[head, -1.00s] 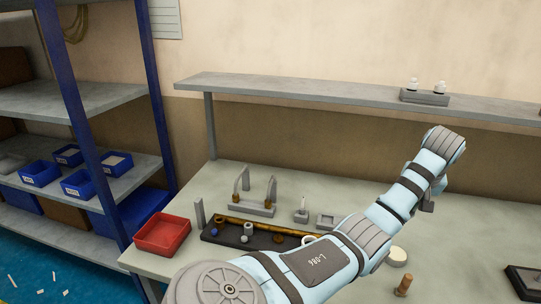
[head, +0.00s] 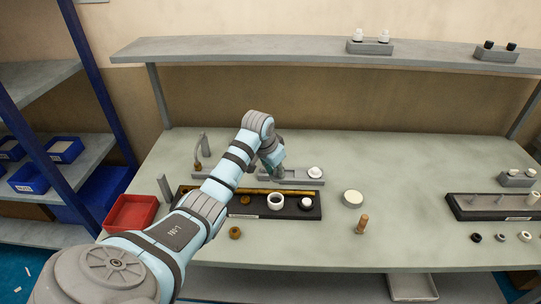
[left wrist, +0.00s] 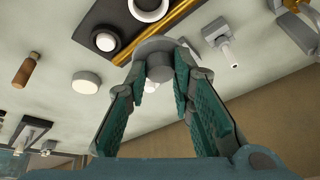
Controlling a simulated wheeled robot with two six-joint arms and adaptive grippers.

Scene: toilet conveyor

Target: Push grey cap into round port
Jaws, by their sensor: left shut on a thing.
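My left gripper (head: 273,168) is over the middle of the bench, behind the black tray. In the left wrist view its teal fingers (left wrist: 163,72) are shut on a grey round cap (left wrist: 160,67), a short cylinder with a wider grey disc on its far side. A white ring (head: 275,201) with a round opening lies on the black tray and also shows in the left wrist view (left wrist: 148,10). I cannot tell which part is the round port. The cap is hidden in the head view. My right gripper is out of view.
The black tray (head: 232,208) holds a brass rod (head: 255,192) and small round parts. A grey fixture (head: 300,181) with a white knob (head: 315,172) stands behind it. A red bin (head: 131,212), white disc (head: 352,199) and wooden peg (head: 361,223) are nearby. Bench right of centre is mostly clear.

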